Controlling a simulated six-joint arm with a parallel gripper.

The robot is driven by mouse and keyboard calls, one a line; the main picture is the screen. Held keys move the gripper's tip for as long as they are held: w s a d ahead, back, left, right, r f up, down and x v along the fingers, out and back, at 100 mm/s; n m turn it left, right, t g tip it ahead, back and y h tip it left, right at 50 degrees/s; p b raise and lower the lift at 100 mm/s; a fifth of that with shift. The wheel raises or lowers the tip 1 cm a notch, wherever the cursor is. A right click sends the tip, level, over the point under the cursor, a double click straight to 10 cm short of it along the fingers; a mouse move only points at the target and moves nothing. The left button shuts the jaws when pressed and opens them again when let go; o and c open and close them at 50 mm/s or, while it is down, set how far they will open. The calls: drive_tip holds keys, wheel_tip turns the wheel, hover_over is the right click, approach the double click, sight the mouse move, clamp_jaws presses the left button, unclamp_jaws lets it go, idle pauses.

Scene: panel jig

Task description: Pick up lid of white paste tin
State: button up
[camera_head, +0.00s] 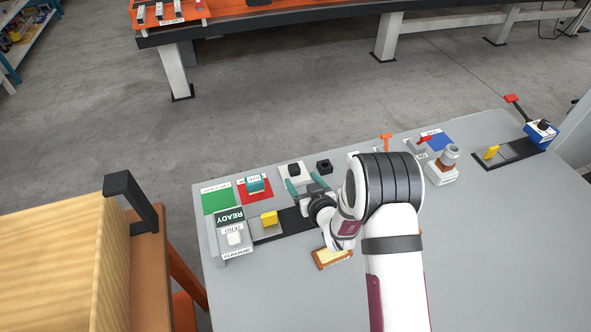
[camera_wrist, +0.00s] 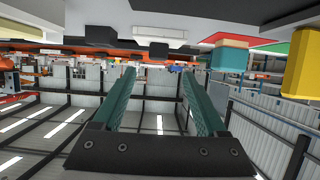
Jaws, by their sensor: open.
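My gripper (camera_head: 304,184) is open, its two teal fingers apart and nothing between them; they also show in the wrist view (camera_wrist: 158,74). It is low over the table's left half. Just beyond the fingertips is a black block (camera_head: 293,169) on a white square, which also shows ahead of the fingers in the wrist view (camera_wrist: 158,52). A small round container with a grey top (camera_head: 449,151) stands on a white base at the right. I cannot tell for sure which thing is the white paste tin or its lid.
A teal box (camera_head: 255,184) stands on a red square left of my gripper. A black block (camera_head: 324,166) is to its right. A yellow handle (camera_head: 269,218) and the gauge box (camera_head: 232,236) are nearer left. The grey table (camera_head: 480,260) is clear at front right.

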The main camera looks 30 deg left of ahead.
sight(295, 168)
drive_tip(key=x, duration=0.7)
drive_tip(key=shift+w, duration=0.2)
clamp_jaws()
